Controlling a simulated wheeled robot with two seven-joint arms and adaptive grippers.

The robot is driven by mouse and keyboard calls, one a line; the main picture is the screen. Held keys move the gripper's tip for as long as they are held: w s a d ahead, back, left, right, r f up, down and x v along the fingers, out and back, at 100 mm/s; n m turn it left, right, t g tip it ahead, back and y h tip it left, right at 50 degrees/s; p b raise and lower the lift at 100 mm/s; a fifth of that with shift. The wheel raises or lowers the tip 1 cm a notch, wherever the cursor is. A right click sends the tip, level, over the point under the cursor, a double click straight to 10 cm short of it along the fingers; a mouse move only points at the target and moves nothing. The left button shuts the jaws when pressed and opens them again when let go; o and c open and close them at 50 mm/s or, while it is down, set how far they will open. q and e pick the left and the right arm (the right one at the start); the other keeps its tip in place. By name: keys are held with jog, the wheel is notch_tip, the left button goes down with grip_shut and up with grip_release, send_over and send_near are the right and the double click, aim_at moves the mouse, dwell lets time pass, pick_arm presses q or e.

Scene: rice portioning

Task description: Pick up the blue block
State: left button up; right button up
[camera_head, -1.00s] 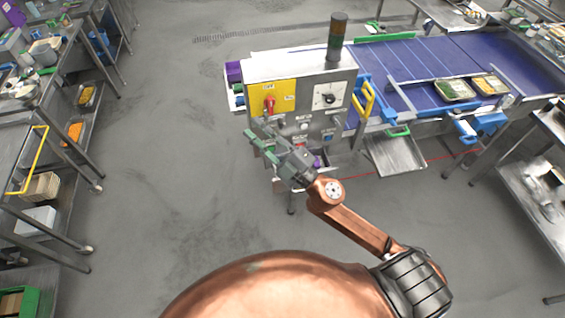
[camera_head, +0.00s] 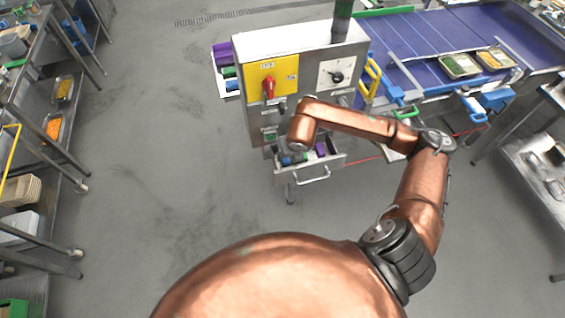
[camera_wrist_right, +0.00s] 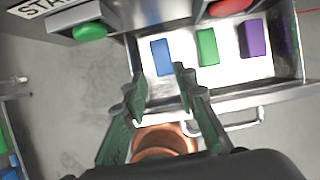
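In the right wrist view the blue block (camera_wrist_right: 162,57) lies in an open metal drawer (camera_wrist_right: 292,70), at the left of a row. A green block (camera_wrist_right: 207,46) and a purple block (camera_wrist_right: 255,38) lie to its right. My right gripper (camera_wrist_right: 159,71) is open and empty. Its green fingers point at the drawer, with their tips on either side of the blue block's near end in the picture; I cannot tell the gap in depth. In the head view my arm hides this gripper, and the blue block (camera_head: 287,161) shows just below the arm. My left gripper is out of view.
The drawer sits under a control box (camera_head: 300,55) with a red switch (camera_head: 268,88). A side tray on the box holds another purple block (camera_head: 222,54), with green and blue ones below. A drawer handle (camera_wrist_right: 228,123) is close to the right finger. Floor at left is clear.

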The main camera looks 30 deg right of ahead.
jog(key=shift+w+d+f, duration=0.3)
jog(key=shift+d+f, duration=0.05)
jog(key=shift+f, duration=0.3)
jog(key=p+x, duration=0.2)
jog(key=x, duration=0.4)
jog(key=shift+a, duration=0.1)
jog(key=shift+w+f, duration=0.2)
jog(key=shift+f, duration=0.25)
jog(key=shift+c, duration=0.2)
grip_shut()
